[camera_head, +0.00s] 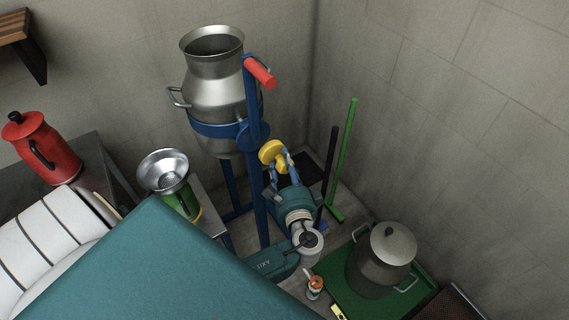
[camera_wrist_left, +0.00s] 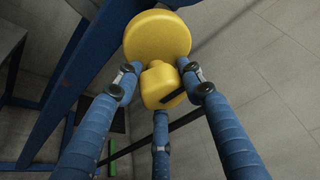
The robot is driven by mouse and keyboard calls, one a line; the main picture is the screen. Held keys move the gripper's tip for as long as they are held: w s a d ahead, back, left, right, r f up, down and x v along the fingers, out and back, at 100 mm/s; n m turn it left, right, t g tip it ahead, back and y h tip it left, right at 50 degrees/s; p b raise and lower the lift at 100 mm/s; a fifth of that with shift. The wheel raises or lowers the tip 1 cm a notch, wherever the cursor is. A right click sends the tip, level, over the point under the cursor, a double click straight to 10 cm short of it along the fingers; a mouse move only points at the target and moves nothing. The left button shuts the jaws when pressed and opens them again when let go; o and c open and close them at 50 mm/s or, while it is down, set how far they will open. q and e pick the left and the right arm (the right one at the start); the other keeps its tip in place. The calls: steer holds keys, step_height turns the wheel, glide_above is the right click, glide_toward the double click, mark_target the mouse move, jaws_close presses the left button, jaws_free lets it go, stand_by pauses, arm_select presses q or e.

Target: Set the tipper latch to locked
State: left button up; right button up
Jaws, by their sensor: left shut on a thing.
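The tipper is a blue frame (camera_head: 228,130) that holds a metal milk can (camera_head: 213,88) upright. A red grip (camera_head: 260,73) sits at the top of its lever. The tipper latch is a yellow knob (camera_head: 270,151) on the frame's post; it also shows in the wrist view as a round disc (camera_wrist_left: 157,38) with a smaller block in front. My left gripper (camera_head: 281,160) has its blue fingers around the yellow knob and is shut on it. The wrist view shows the fingers (camera_wrist_left: 160,88) on both sides and below. The knob's mount is hidden. My right gripper is not in view.
A lidded pot (camera_head: 382,262) stands on a green mat (camera_head: 345,287) at the lower right. A green pole (camera_head: 344,155) and a black pole lean near the wall corner. A red jug (camera_head: 42,148) and a metal funnel (camera_head: 163,170) stand at the left.

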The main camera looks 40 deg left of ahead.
arm_select(q)
steer(key=shift+s+a+r, duration=0.1)
steer(key=o, duration=0.9)
steer(key=shift+o, duration=1)
steer(key=shift+s+r, duration=0.1)
steer(key=shift+s, duration=0.25)
steer(key=shift+w, duration=0.2)
steer(key=shift+s+d, duration=0.3)
steer(key=shift+d, duration=0.15)
steer(key=f+v, duration=0.1)
steer(key=v, duration=1)
steer(key=shift+r, duration=0.3)
